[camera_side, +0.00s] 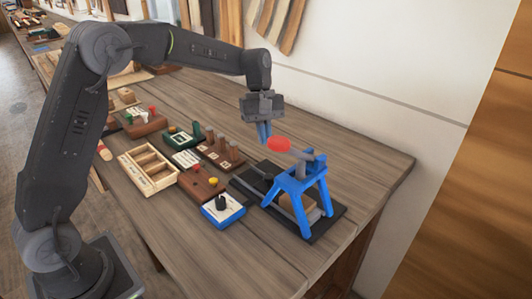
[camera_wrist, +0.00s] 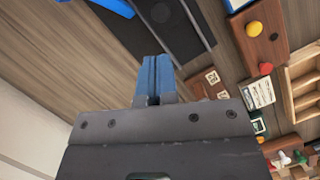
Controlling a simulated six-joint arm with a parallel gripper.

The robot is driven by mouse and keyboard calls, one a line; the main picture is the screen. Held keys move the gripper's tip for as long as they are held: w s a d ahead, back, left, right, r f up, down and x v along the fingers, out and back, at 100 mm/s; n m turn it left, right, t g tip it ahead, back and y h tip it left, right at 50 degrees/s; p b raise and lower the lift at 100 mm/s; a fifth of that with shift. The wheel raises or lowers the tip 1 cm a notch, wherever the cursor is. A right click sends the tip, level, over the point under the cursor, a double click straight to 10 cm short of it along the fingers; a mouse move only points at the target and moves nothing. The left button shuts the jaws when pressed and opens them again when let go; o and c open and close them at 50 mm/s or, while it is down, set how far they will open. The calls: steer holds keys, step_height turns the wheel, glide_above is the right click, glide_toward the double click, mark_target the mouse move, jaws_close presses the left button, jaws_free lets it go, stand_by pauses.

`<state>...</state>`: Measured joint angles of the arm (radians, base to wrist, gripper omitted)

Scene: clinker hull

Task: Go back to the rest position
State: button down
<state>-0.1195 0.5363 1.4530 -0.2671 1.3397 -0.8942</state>
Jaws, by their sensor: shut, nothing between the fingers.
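My gripper (camera_side: 264,131) has blue fingers, which are shut and hold nothing. It hangs above the wooden bench, up and left of the blue press stand. In the wrist view the blue fingers (camera_wrist: 155,76) are pressed together over bare planks and beside the black base plate. The blue stand (camera_side: 300,192) stands upright on a black base plate (camera_side: 335,214), with a red oval piece (camera_side: 279,144) at its top. The fingertips are close to the red piece in the side view; I cannot tell the gap in depth.
A wooden tray with compartments (camera_side: 120,158), a blue box with a black knob (camera_side: 222,210), a brown board with knobs (camera_side: 198,186) and a green box (camera_side: 181,137) stand left of the stand. Bare bench lies in front and at the right. A white wall rises behind.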

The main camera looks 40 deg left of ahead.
steer(key=s+d+r+m+t+y, duration=0.15)
steer(key=s+r+m+t, duration=0.35)
steer(key=s+r, duration=0.7)
steer(key=s+f+m+t+y, duration=0.1)
steer(key=s+f+m, duration=0.1)
steer(key=s, duration=0.5)
steer(key=s+f+m+t, duration=0.1)
steer(key=s+f+m, duration=0.2)
steer(key=s+m, duration=0.2)
steer(key=s, duration=0.3)
steer(key=shift+f+m+y, duration=0.15)
steer(key=shift+m+y, duration=0.15)
steer(key=shift+y, duration=0.05)
